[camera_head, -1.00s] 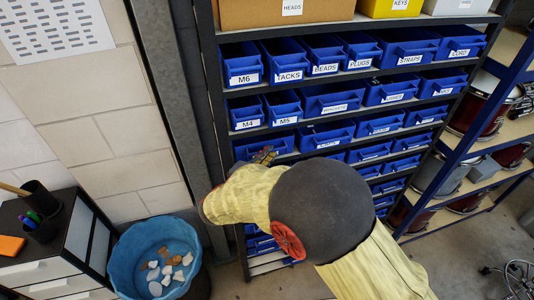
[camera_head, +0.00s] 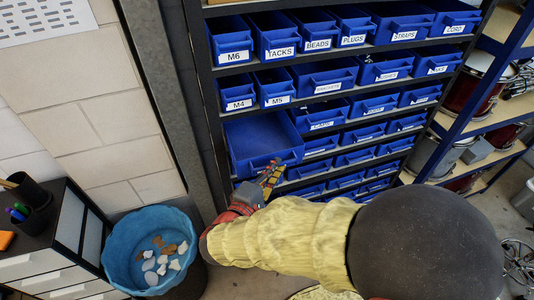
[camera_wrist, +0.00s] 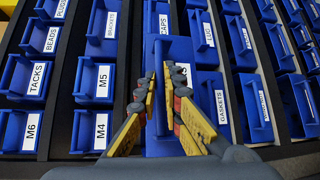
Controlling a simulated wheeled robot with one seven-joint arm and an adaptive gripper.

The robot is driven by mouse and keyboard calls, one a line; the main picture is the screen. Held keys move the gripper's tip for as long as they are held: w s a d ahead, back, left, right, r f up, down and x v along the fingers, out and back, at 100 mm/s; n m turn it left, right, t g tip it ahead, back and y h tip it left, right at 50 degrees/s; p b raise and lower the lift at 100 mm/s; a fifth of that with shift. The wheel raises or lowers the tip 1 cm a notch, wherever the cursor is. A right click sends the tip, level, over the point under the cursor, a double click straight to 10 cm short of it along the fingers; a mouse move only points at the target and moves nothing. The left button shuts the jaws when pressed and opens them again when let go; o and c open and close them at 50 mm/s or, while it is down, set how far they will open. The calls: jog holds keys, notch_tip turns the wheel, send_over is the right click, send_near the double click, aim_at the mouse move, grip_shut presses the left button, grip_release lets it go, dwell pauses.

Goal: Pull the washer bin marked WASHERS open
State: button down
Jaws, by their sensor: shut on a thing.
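A wide blue bin (camera_head: 262,138) directly below the M4 and M5 bins stands pulled out from the rack, and its empty-looking inside shows in the head view. My gripper (camera_head: 270,178) is at its front edge, shut on the front pull. In the wrist view, my gripper's yellow fingers (camera_wrist: 162,88) close on the same bin (camera_wrist: 178,48) from both sides. A sliver of its white label shows behind the fingers, but the word is hidden, so I cannot read WASHERS.
Closed bins surround it: M4 (camera_head: 238,100) and M5 (camera_head: 275,92) above, the GASKETS bin (camera_wrist: 215,100) below.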

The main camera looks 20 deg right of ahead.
jog(key=shift+s, duration=2.15)
jog(key=c, duration=1.9)
grip_release()
jog(key=shift+v, duration=6)
jog(key=shift+w+a+f, duration=0.1)
